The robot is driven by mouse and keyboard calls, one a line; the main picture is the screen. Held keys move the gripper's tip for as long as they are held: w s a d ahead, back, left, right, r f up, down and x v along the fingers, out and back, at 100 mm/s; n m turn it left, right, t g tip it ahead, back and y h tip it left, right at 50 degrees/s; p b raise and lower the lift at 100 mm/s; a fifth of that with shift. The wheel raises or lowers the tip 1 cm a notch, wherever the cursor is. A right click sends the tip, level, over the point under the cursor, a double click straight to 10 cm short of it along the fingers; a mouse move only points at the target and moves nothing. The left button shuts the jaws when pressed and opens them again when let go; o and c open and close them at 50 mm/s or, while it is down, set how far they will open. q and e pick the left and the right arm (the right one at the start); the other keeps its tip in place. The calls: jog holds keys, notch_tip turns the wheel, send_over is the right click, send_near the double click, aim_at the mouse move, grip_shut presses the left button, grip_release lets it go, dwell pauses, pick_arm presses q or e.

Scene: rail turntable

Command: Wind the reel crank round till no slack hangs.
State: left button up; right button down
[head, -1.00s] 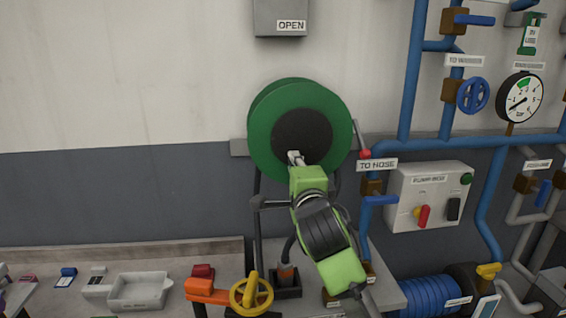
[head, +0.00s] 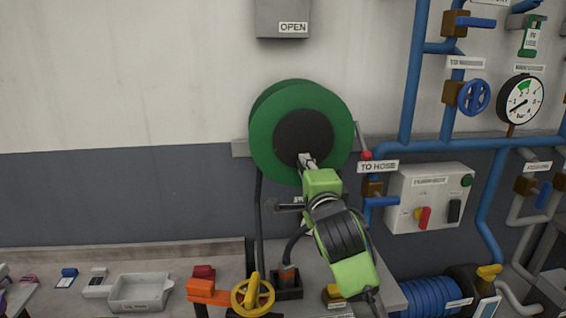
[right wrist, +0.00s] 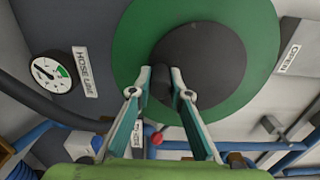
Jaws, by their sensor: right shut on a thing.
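The green hose reel (head: 272,110) with a dark hub (head: 300,128) is mounted on the wall in the middle of the head view. In the right wrist view the green reel (right wrist: 250,50) fills the upper middle. My right gripper (head: 306,160) is at the hub's lower edge. In the right wrist view its fingers are shut on the dark crank handle (right wrist: 160,86), which stands out from the hub. In the head view the gripper hides the handle. A black hose (head: 259,215) hangs below the reel's left side; my arm covers part of the area beside it. My left gripper is not in view.
Blue pipes (head: 409,85) and a grey control box (head: 405,190) are close at the right. A lever with a red knob (head: 366,155) is beside the reel. A yellow handwheel (head: 240,300) and a grey tray (head: 118,292) are below. The upper left wall is clear.

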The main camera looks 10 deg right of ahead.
aim_at(317, 157)
jog(key=shift+d+f, duration=0.15)
jog(key=shift+d, duration=0.3)
jog(key=shift+d+r+p, duration=0.2)
jog(key=shift+d+p, duration=0.1)
jog(key=shift+d, duration=0.35)
jog(key=shift+r, duration=0.1)
jog(key=shift+d+r+p, duration=0.35)
jog(key=shift+d+p, duration=0.2)
jog(key=shift+d, duration=0.05)
jog(key=shift+r, duration=0.15)
